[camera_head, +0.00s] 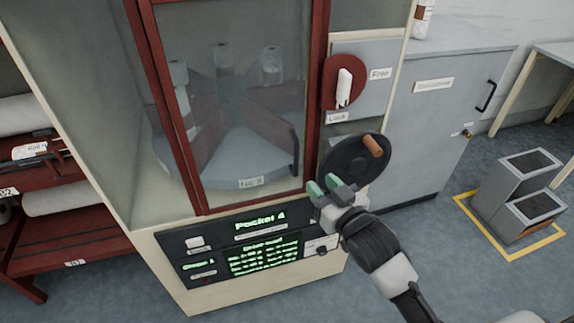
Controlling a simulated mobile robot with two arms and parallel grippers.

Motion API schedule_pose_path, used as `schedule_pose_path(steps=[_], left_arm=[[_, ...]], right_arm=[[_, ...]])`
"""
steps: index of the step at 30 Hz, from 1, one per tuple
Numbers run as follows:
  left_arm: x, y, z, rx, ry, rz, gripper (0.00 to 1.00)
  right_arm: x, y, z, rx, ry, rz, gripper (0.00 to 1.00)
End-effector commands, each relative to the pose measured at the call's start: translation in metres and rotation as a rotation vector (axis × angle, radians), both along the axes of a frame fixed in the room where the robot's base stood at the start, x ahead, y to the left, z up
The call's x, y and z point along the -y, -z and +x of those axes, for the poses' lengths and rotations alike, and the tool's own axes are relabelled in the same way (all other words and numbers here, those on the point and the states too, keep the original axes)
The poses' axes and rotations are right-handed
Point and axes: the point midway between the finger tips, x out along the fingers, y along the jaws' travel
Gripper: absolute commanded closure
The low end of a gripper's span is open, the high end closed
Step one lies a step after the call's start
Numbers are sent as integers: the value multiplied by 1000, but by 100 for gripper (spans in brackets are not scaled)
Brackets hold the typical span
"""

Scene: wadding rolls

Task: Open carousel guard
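The carousel guard is a clear panel in a red frame (319,95) on the front of a cream cabinet. It looks closed, with a dark upright handle (295,152) near its right edge. Behind it is a grey carousel (240,160) with a label and pale items. Right of the guard, a white lever (344,88) on a red disc points down toward the "Lock" label (337,117); "Free" is at upper right. My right gripper (323,185) has green fingertips slightly apart and empty, in front of the cabinet below the lever. My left gripper is out of view.
A black handwheel (346,158) with an orange knob is just behind my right gripper. A display panel (250,245) reading "Pocket 4" is below the guard. A red rack with rolls (70,198) stands left, and grey bins (517,193) stand right.

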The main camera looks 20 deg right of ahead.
Motion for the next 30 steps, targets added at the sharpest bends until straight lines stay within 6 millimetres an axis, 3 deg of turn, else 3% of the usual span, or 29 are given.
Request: schedule_pose_path(steps=[5,21,30], left_arm=[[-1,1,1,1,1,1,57],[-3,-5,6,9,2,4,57],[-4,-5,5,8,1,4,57]], right_arm=[[-4,-14,5,29,-8,8,61],[-24,-13,92,27,-8,6,61],[-27,-12,102,27,-8,5,61]])
